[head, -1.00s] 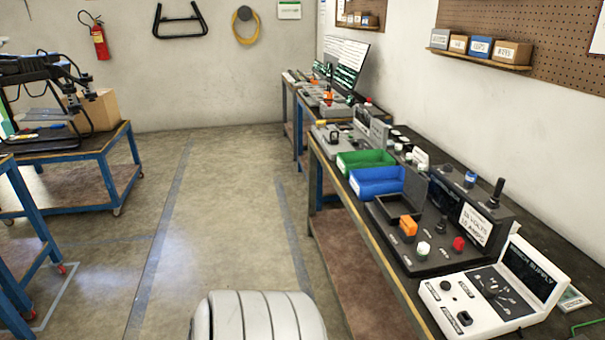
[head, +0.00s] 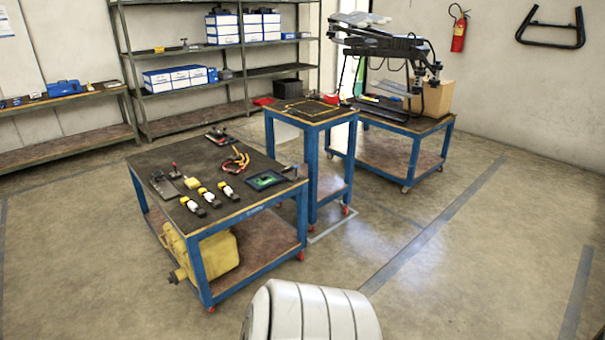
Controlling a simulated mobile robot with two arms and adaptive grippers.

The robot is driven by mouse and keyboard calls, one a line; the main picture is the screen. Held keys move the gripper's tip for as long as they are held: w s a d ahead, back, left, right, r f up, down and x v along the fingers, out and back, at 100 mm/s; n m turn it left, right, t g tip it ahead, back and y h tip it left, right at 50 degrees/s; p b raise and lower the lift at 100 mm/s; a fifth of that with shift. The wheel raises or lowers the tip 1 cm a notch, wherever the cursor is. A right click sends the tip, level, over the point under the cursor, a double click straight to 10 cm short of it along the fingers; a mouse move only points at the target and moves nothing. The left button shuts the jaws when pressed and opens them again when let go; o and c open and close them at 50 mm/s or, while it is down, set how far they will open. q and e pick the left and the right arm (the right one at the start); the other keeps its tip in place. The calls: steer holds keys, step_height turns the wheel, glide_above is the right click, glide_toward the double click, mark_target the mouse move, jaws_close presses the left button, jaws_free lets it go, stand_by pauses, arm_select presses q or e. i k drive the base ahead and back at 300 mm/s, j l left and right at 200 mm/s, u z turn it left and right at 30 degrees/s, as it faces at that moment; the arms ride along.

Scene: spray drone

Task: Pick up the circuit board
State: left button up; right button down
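No thing in view is clearly the circuit board. A small flat item with a bright green face in a dark frame (head: 265,180) lies on the right part of the near blue-legged table. I cannot tell whether it is a circuit board or a screen. Neither of my grippers shows in the head view.
The near blue table (head: 245,212) also bears yellow-capped bottles (head: 208,197) and red and yellow cables (head: 236,160). A narrow blue table (head: 312,117) and one with a drone (head: 385,45) stand behind. Shelves (head: 187,92) line the back wall. Floor (head: 455,270) is free at right.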

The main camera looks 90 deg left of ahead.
mark_target(263, 180)
steer(key=u, duration=3.05)
steer(key=i+l+u, duration=0.1)
steer(key=u, duration=0.7)
steer(key=i+l, duration=0.05)
steer(key=i, duration=0.05)
